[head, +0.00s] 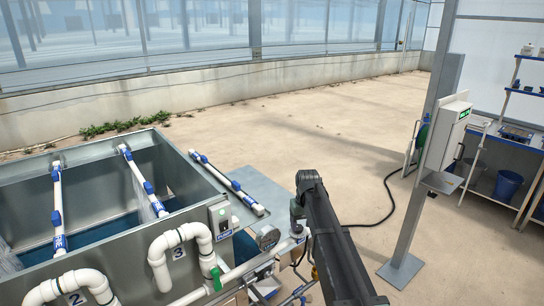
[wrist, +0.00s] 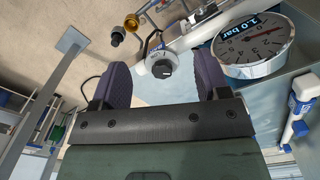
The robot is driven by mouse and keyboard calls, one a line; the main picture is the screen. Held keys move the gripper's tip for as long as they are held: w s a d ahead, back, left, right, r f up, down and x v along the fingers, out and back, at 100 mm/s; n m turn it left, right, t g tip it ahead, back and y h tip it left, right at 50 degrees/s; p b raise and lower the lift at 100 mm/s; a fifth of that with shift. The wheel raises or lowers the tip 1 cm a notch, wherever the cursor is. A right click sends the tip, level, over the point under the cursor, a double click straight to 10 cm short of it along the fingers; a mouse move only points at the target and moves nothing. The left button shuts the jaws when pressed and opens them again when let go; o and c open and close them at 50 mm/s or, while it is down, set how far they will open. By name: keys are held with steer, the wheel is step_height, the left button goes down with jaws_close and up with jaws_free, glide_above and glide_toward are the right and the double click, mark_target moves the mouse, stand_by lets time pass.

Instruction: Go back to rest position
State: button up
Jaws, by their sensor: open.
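My gripper (wrist: 162,70) shows in the wrist view with its two dark purple finger pads spread wide apart and nothing held between them. A white fitting with a round dark knob (wrist: 162,68) appears in the gap between the pads, beyond them; I cannot tell the exact distance. In the head view my arm reaches up from the bottom edge beside the tank's right end, and the gripper cannot be clearly made out there.
A pressure gauge (wrist: 258,45) reading 1.0 bar is close to the right pad; it also shows in the head view (head: 267,238). White pipes (head: 180,250) and a metal tank (head: 100,256) lie left. A grey post (head: 425,170) stands right. Open floor (head: 300,130) lies behind.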

steer(key=s+f+b, duration=0.2)
steer(key=s, duration=1.3)
steer(key=s+f+m+b, duration=0.1)
steer(key=s+f+b, duration=0.2)
steer(key=s, duration=1.2)
steer(key=shift+d+f+m, duration=0.2)
steer(key=shift+f+m, duration=0.1)
steer(key=shift+f, duration=0.05)
